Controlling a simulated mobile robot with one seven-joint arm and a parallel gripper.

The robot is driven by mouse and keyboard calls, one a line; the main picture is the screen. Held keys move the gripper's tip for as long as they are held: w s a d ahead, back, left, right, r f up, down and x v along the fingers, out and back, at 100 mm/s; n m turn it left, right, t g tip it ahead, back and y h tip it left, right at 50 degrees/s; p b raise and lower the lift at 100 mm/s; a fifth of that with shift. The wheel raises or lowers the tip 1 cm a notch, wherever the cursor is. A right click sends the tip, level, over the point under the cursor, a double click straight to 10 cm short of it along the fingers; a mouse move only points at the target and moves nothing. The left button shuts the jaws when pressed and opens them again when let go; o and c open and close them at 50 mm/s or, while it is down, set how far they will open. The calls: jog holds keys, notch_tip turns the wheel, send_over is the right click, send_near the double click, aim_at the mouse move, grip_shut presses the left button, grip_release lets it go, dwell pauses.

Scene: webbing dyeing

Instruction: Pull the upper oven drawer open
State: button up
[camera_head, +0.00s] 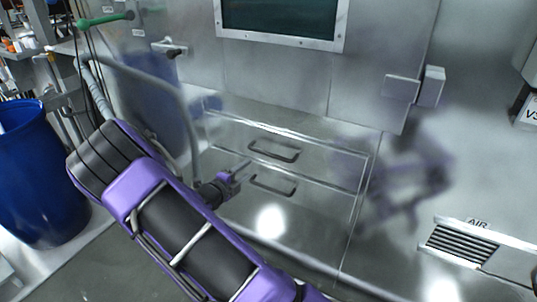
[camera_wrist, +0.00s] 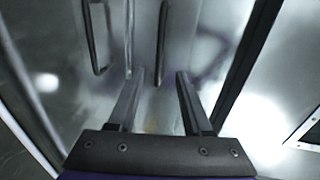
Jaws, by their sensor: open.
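The upper oven drawer (camera_head: 229,130) is a shut metal front with a dark bar handle (camera_head: 274,156). The lower drawer (camera_head: 225,166) is also shut, with a similar handle (camera_head: 273,191) below. My gripper (camera_head: 243,168) is open and empty, just left of the two handles in the head view. In the wrist view, turned sideways, my gripper's fingers (camera_wrist: 159,74) point at the drawer fronts. The upper handle (camera_wrist: 162,40) appears between and beyond the fingertips; the lower handle (camera_wrist: 92,40) is further left. I cannot tell the exact gap to the handle.
The oven's dark window (camera_head: 280,18) is above the drawers, with a latch (camera_head: 402,88) to the right. A curved metal pipe (camera_head: 187,115) and a blue barrel (camera_head: 38,175) stand left. A vent (camera_head: 470,245) is at lower right. The space before the drawer fronts looks clear.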

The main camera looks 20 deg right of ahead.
aim_at(267, 154)
jog(key=b+x, duration=0.2)
jog(key=x, duration=1.3)
jog(key=shift+w+d+r, duration=0.1)
jog(key=shift+w+d, duration=0.05)
jog(key=shift+d, duration=0.05)
grip_shut()
dwell(0.7)
